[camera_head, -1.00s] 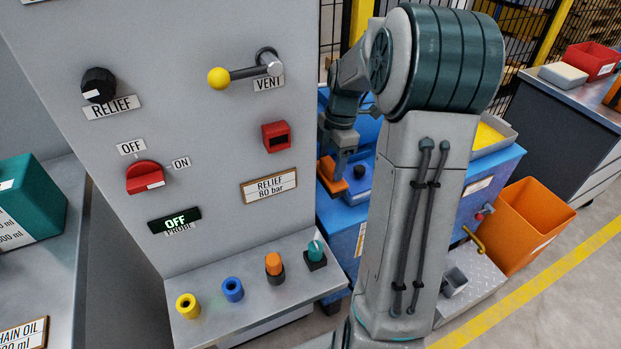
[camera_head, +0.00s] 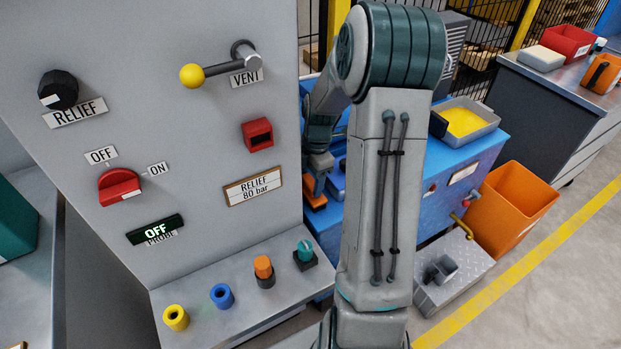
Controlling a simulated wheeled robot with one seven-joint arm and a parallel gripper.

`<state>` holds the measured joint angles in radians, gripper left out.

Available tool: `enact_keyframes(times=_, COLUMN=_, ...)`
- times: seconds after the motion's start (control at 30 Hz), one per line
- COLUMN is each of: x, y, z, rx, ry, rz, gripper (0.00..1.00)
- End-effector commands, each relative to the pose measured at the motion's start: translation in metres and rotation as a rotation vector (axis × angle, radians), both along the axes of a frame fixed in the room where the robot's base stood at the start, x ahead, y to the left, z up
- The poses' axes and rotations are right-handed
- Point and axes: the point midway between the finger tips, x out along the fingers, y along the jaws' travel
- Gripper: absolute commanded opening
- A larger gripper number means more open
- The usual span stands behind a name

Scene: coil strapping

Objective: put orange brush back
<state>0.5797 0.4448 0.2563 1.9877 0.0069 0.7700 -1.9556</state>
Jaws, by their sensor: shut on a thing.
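My gripper (camera_head: 317,186) is at the end of the arm, low beside the right edge of the grey panel and over the blue bench. It is shut on an orange thing (camera_head: 315,202), which looks like the orange brush; only a small part shows, with no bristles to be made out. The brush is close to the blue bench (camera_head: 407,215); I cannot tell if it touches. My own arm hides much of the bench near it.
The grey panel (camera_head: 210,32) with knobs and a yellow-tipped lever stands left. A shelf below holds yellow, blue, orange and teal pieces. A tray of yellow material (camera_head: 487,139) lies on the bench. An orange bin (camera_head: 510,210) and a step (camera_head: 452,275) stand right.

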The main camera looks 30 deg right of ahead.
Motion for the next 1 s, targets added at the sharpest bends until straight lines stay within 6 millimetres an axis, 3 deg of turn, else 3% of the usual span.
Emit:
enact_keyframes(times=0.27, x=0.000, y=0.000, z=-0.002, rx=-0.001, ry=-0.001, rz=0.000, gripper=0.40)
enact_keyframes(times=0.3, x=0.000, y=0.000, z=-0.001, rx=-0.001, ry=-0.001, rz=0.000, gripper=0.72)
enact_keyframes(times=0.33, x=0.000, y=0.000, z=-0.001, rx=-0.001, ry=-0.001, rz=0.000, gripper=0.81)
enact_keyframes(times=0.37, x=0.000, y=0.000, z=-0.001, rx=-0.001, ry=-0.001, rz=0.000, gripper=0.83)
enact_keyframes(times=0.73, x=0.001, y=-0.001, z=0.007, rx=-0.002, ry=-0.004, rz=0.000, gripper=0.83)
enact_keyframes(times=1.0, x=0.001, y=-0.008, z=0.059, rx=-0.003, ry=-0.005, rz=-0.002, gripper=0.83)
